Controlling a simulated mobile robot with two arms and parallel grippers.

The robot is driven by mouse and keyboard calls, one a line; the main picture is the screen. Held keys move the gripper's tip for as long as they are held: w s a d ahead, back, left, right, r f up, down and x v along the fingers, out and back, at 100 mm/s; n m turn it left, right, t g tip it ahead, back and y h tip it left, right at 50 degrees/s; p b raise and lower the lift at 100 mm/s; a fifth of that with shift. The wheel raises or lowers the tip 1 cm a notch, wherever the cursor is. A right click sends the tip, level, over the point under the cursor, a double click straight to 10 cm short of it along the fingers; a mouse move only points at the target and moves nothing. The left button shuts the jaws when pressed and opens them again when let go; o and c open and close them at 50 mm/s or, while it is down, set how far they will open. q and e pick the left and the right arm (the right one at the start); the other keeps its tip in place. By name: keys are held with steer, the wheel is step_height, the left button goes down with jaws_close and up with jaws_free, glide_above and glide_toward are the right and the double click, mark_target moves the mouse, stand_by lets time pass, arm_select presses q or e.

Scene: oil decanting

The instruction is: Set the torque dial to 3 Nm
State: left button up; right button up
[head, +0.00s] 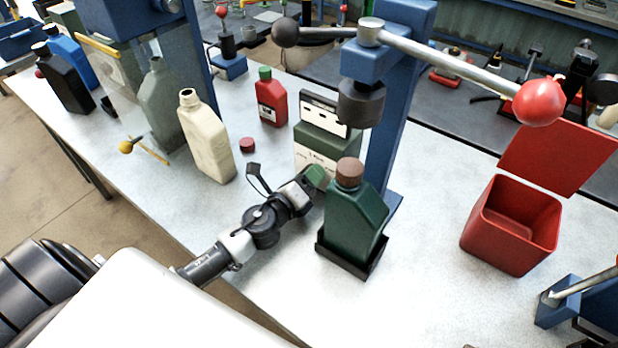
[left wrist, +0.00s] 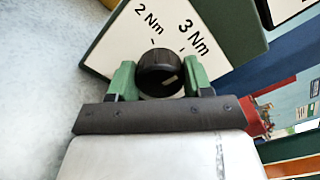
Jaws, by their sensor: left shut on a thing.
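The torque dial (left wrist: 158,72) is a round black knob with a short pale mark, on a white panel (left wrist: 125,40) printed "2 Nm" and "3 Nm". The mark lies on the knob's right part, below the tick beside "3 Nm"; its exact setting is hard to read. My left gripper (left wrist: 160,79) is shut on the dial, one green finger on each side. In the head view my left gripper (head: 314,180) reaches the front of the green unit with the white panel (head: 317,142); the dial is hidden there. My right gripper is not in view.
A green bottle with a brown cap (head: 352,215) stands in a black holder (head: 345,262), close right of my gripper. A blue press (head: 385,110) with a long lever rises behind it. A cream bottle (head: 206,140) stands left, an open red box (head: 512,225) right.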

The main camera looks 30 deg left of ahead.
arm_select(q)
steer(key=shift+n, duration=0.4)
steer(key=o, duration=0.9)
steer(key=shift+o, duration=0.2)
steer(key=shift+s, duration=0.1)
steer(key=s+b, duration=0.1)
steer(key=s, duration=0.2)
steer(key=s+a+b, duration=0.1)
steer(key=s, duration=0.5)
steer(key=shift+s+a+f+b, duration=0.15)
steer(key=shift+a+b, duration=0.05)
steer(key=shift+b, duration=0.2)
steer(key=shift+s, duration=0.6)
steer(key=shift+a, duration=0.1)
steer(key=shift+r, duration=0.2)
